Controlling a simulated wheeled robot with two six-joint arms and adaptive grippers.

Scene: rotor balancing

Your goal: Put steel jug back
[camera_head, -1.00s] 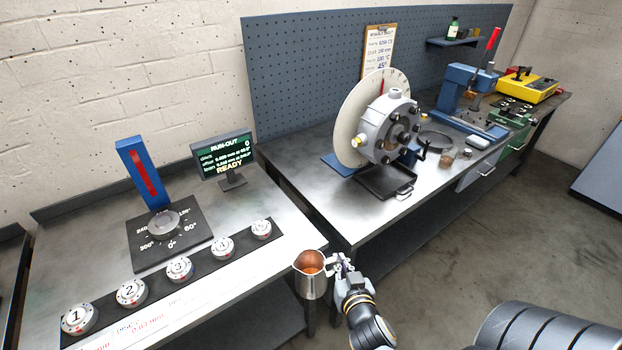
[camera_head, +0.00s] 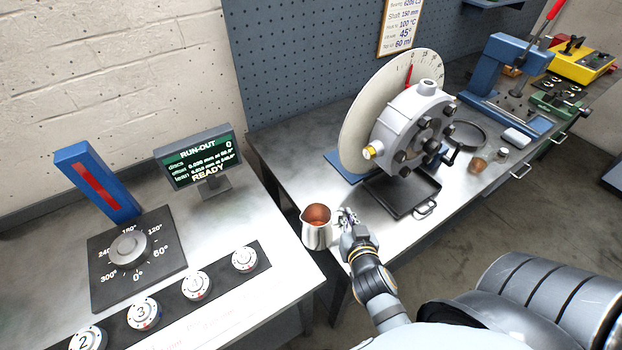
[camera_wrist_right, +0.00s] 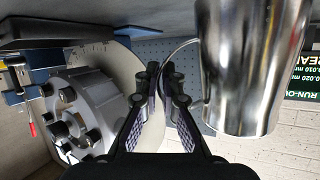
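The steel jug (camera_head: 316,237) is upright near the front left corner of the bench with the rotor, with orange-brown inside its mouth. I cannot tell whether its base touches the bench or hangs just above it. My right gripper (camera_head: 347,219) is at the jug's right side, shut on its handle. In the right wrist view the jug's shiny wall (camera_wrist_right: 250,70) fills the upper right, and the fingers (camera_wrist_right: 163,85) meet with a narrow gap at the thin curved handle. My left gripper is not in view.
The rotor housing (camera_head: 412,130) with its pale disc (camera_head: 362,125) stands behind a black tray (camera_head: 391,207). The left bench holds a run-out display (camera_head: 201,160), a dial plate (camera_head: 165,262) and numbered knobs (camera_head: 196,285). Bare bench top (camera_head: 290,165) lies behind the jug.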

